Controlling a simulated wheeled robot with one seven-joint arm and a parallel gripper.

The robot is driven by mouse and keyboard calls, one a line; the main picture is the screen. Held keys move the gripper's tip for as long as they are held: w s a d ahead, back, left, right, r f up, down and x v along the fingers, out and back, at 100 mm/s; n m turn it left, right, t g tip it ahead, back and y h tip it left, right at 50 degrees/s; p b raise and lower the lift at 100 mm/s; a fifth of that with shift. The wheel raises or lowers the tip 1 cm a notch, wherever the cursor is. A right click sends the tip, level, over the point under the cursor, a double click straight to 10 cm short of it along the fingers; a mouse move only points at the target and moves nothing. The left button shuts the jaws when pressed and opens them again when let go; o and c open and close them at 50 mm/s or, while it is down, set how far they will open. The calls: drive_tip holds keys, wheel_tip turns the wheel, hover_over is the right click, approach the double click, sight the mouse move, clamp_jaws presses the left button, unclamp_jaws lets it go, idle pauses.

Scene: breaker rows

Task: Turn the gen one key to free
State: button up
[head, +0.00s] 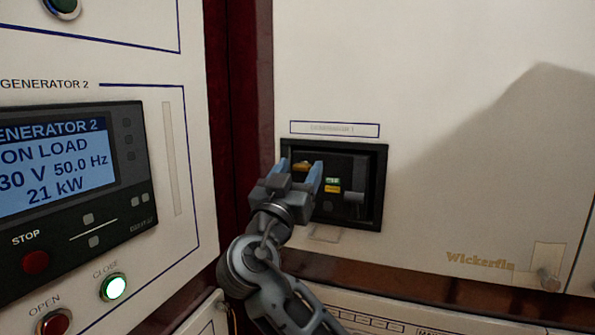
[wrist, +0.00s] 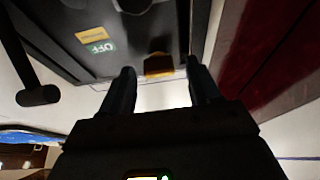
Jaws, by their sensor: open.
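The generator 1 breaker (head: 345,172) is a dark unit in a black-framed recess of the cream panel, with a small blurred label plate (head: 334,129) above it. A small amber piece (head: 302,167), which may be the key, is at the breaker's upper left. It also shows in the wrist view (wrist: 158,66), beyond and between my fingertips. My gripper (head: 298,173) is open in front of it, its blue-tipped fingers on either side. I cannot tell whether they touch it. The amber piece's turned position is too small to read.
A green OFF flag (wrist: 98,47) and a yellow flag (wrist: 92,34) are on the breaker's face. A dark handle (wrist: 38,95) sticks out beside them. The generator 2 panel (head: 180,240) stands at the left, past a dark red post (head: 235,110).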

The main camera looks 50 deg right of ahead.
drive_tip(key=shift+c, duration=0.4)
drive_tip(key=c, duration=1)
drive_tip(key=shift+o, duration=0.2)
